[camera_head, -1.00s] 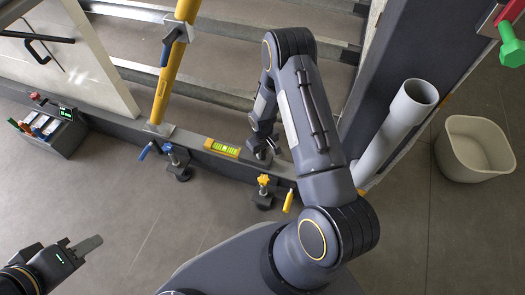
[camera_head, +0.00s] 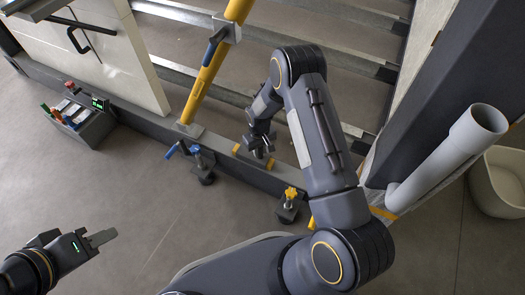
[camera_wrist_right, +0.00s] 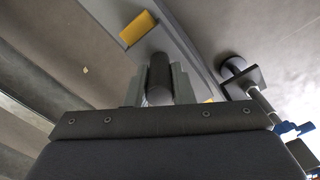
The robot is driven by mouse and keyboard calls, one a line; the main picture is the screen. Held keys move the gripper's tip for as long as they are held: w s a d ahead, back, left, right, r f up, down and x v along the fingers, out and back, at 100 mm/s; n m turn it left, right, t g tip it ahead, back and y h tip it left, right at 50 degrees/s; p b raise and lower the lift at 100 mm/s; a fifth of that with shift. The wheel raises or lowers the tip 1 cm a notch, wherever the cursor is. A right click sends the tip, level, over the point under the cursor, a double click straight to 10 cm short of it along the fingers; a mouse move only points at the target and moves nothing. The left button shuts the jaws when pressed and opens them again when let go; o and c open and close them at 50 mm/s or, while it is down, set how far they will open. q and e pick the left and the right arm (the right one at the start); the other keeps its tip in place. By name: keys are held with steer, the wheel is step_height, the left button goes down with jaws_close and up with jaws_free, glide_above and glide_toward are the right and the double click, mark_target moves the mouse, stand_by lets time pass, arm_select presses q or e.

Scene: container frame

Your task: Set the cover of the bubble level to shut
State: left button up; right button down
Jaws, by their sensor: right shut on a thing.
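The bubble level lies on the grey beam, with its yellow left end (camera_head: 237,150) and yellow right end (camera_head: 270,164) showing in the head view. The green vial between them is not visible. My right gripper (camera_head: 262,151) reaches down at the level from behind. In the right wrist view, the right gripper (camera_wrist_right: 160,82) is shut on a dark rounded piece (camera_wrist_right: 158,72), apparently part of the cover. Yellow level ends (camera_wrist_right: 138,29) show on both sides. Whether the cover lies fully flat cannot be told. My left gripper (camera_head: 103,236) hangs at the lower left, away from the level.
A blue-handled clamp (camera_head: 200,161) and a yellow-knobbed clamp (camera_head: 289,203) stand beside the beam. A yellow post (camera_head: 207,85) rises at left. The floor at lower left is clear.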

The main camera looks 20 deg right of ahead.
steer(key=c, duration=1.3)
jaws_free()
steer(key=shift+o, duration=0.2)
steer(key=shift+r, duration=0.15)
step_height(320, 180, up, 6)
steer(key=p, duration=0.2)
steer(key=shift+r+p, duration=0.2)
steer(key=shift+p, duration=0.2)
steer(key=shift+r, duration=0.6)
